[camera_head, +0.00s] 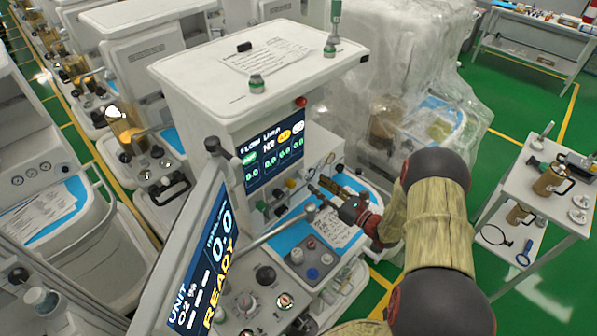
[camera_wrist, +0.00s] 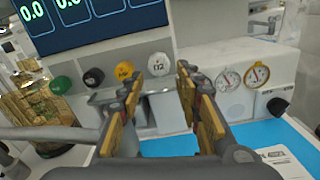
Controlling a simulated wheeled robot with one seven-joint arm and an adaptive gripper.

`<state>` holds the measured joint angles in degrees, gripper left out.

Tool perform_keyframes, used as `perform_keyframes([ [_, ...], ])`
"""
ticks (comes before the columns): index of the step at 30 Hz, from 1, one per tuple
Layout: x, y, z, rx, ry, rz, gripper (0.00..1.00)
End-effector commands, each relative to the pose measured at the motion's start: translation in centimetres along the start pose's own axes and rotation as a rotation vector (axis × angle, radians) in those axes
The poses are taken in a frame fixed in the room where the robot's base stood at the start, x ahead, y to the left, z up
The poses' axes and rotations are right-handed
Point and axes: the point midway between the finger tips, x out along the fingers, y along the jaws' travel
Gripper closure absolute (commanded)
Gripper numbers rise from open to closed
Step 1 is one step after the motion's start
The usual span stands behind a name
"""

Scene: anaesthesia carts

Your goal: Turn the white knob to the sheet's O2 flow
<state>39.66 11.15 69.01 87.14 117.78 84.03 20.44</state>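The white knob marked O2 (camera_wrist: 159,64) is at the right end of a row of knobs below the flow display, beside the yellow knob (camera_wrist: 124,70). My gripper (camera_wrist: 161,80) is open, its two fingers on either side of the white knob in the wrist view; I cannot tell whether they touch it. In the head view my gripper (camera_head: 318,192) reaches in from the right at the knob row. The flow display (camera_head: 275,157) reads 0.0 in all columns. A printed sheet (camera_head: 338,228) lies on the blue work surface, its text too small to read.
A tilted monitor (camera_head: 205,255) showing 0.0 and READY stands at the front left. Green (camera_wrist: 60,85) and black (camera_wrist: 93,77) knobs are left of the yellow one. Round gauges (camera_wrist: 229,80) sit to the right. Another sheet (camera_head: 264,60) lies on the cart top.

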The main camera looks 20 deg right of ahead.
Motion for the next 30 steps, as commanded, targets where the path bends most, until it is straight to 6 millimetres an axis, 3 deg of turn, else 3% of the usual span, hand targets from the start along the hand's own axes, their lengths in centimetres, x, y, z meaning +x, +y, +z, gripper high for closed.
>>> perform_keyframes([
  [15,6.9,0.2,0.0,-0.004,0.001,0.007,0.65],
  [26,7.5,0.2,0.1,-0.004,0.001,0.005,0.65],
  [30,7.5,0.2,0.1,-0.004,0.001,0.005,0.73],
])
